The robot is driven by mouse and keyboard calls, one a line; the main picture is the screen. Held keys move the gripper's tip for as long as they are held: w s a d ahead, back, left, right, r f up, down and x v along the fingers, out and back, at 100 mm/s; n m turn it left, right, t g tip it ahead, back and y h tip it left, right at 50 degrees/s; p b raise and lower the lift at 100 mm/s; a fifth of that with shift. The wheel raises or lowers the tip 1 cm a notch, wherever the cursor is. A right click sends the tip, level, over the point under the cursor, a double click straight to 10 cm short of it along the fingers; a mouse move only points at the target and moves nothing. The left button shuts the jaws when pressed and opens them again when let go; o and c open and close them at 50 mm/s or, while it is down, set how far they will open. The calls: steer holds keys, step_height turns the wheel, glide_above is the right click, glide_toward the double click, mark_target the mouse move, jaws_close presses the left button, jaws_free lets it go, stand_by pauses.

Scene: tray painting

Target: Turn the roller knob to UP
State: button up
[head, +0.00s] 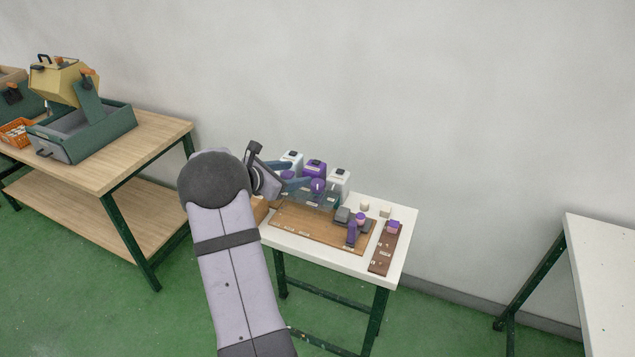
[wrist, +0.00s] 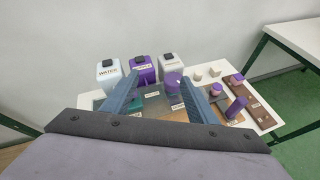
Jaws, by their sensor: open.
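My gripper (head: 303,185) is over the left part of the small white table; in the wrist view, its two blue fingers (wrist: 158,80) are spread apart with nothing gripped. A purple round-topped piece (head: 318,185) on a grey-green base appears between the fingertips, nearer the right one (wrist: 173,79); I cannot tell whether they touch. Right of it stand an upright purple cylinder (head: 351,233) and a smaller purple piece (head: 361,218). Another purple knob-like piece (head: 393,227) sits on a dark brown strip (head: 380,262). Labels near these are too small to read, so I cannot tell which is the roller knob.
A white WATER container (wrist: 108,75), a purple container (wrist: 144,70) and another white one (wrist: 170,66) stand behind. Small pale blocks (head: 385,211) sit at the table's back right. A wooden bench (head: 150,135) is left, another white table (head: 605,250) right.

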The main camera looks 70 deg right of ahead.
mark_target(316, 184)
steer(key=shift+n+g, duration=0.4)
steer(key=shift+g, duration=0.4)
steer(key=s+d+f, duration=0.1)
steer(key=f, duration=0.1)
steer(key=s+d+f+p, duration=0.1)
steer(key=s+d, duration=0.1)
steer(key=s+d+f, duration=0.1)
steer(key=f, duration=0.1)
steer(key=shift+s+d+f+p, duration=0.15)
steer(key=shift+d+f+p, duration=0.15)
steer(key=shift+p, duration=0.1)
steer(key=shift+x, duration=0.85)
steer(key=c, duration=1.1)
